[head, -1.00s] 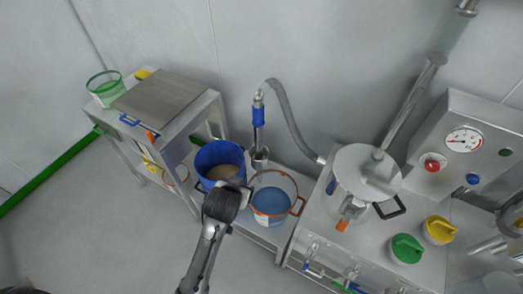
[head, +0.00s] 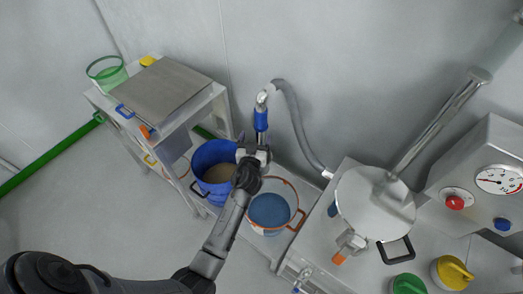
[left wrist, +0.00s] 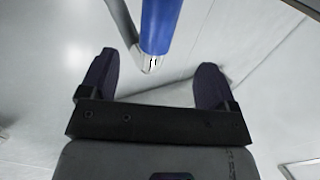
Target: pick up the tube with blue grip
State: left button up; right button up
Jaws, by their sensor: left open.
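The tube with blue grip (head: 261,120) hangs upright near the wall, its metal top joined to a grey hose. My left gripper (head: 254,153) is just below the blue grip in the head view and hides the tube's lower end. In the left wrist view, the blue grip (left wrist: 160,25) and the metal below it show in the gap between the two dark fingers of my open left gripper (left wrist: 153,78). I cannot tell how deep the tube is between them; it is not clasped. My right gripper is out of view.
A blue bucket of tan powder (head: 216,174) and a clear orange-rimmed bucket with blue contents (head: 294,199) stand below the gripper. The grey hose (head: 297,130) arcs right. A lidded steel vessel (head: 360,205) stands right, a steel shelf unit (head: 200,104) left.

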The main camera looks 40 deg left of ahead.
aim_at(260, 123)
pick_arm(q)
jog(key=x, duration=0.5)
jog(key=b+x, duration=0.1)
jog(key=x, duration=0.4)
jog(key=shift+w+a+f, duration=0.1)
jog(key=shift+w+f, duration=0.1)
jog(key=shift+w, duration=0.2)
jog(key=shift+c, duration=0.3)
grip_shut()
